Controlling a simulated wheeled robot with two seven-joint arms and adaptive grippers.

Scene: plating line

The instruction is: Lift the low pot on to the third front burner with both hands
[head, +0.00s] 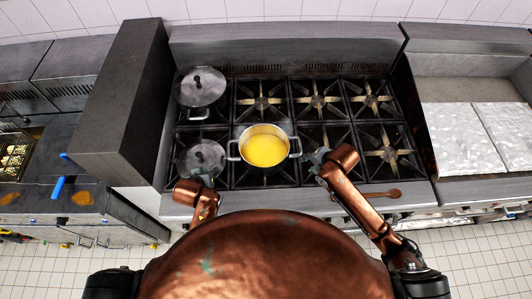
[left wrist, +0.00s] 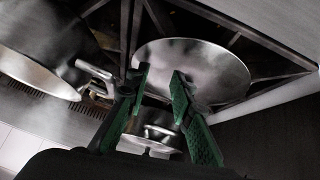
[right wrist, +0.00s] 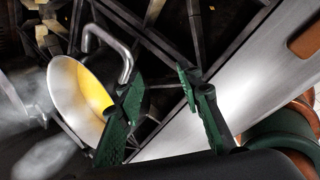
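The low pot (head: 265,150), metal with yellow contents and two side handles, stands on the second front burner from the left. The third front burner (head: 325,140) is partly hidden by my right gripper (head: 313,157), which is beside the pot's right handle. In the right wrist view the right fingers (right wrist: 162,95) are spread, with the handle (right wrist: 122,55) beyond them and nothing between. My left gripper (head: 209,179) is over the front left burner, left of the pot. In the left wrist view its fingers (left wrist: 158,80) are open and apart from the pot's handle (left wrist: 95,70).
The back burners to the right and the fourth front burner (head: 388,153) are clear. A spoon-like thing (head: 380,194) lies at the front edge.

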